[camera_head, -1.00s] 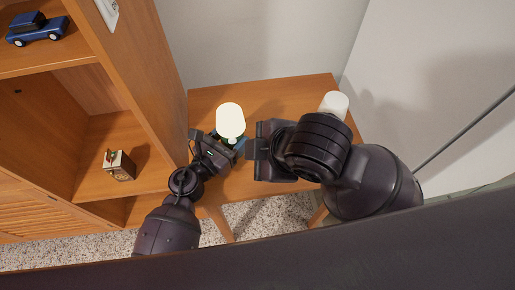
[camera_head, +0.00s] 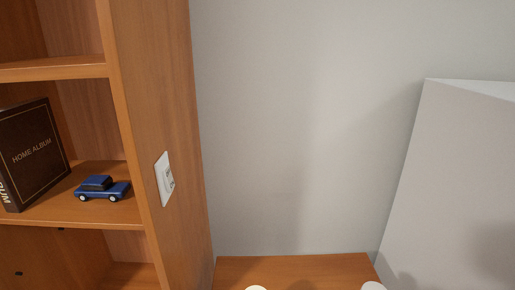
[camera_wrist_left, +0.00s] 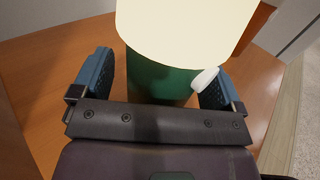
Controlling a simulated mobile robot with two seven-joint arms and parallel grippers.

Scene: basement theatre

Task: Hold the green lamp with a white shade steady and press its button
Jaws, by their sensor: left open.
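The green lamp fills the middle of the left wrist view: its dark green body (camera_wrist_left: 155,78) is under a glowing cream-white shade (camera_wrist_left: 185,30). A white rounded knob, seemingly the button (camera_wrist_left: 205,80), sticks out from the body's right side, close to the right-hand finger; I cannot tell if they touch. My left gripper (camera_wrist_left: 155,72) is open, with one blue pad on each side of the body and a visible gap at the left. In the head view only the top of the shade (camera_head: 256,288) shows at the bottom edge. My right gripper is out of view.
The lamp stands on a wooden table (camera_head: 300,268) against a grey wall. A wooden shelf (camera_head: 165,110) rises at left, with a blue toy car (camera_head: 102,188), an album (camera_head: 32,152) and a wall plate (camera_head: 165,178). A white object (camera_head: 374,286) shows at the bottom right.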

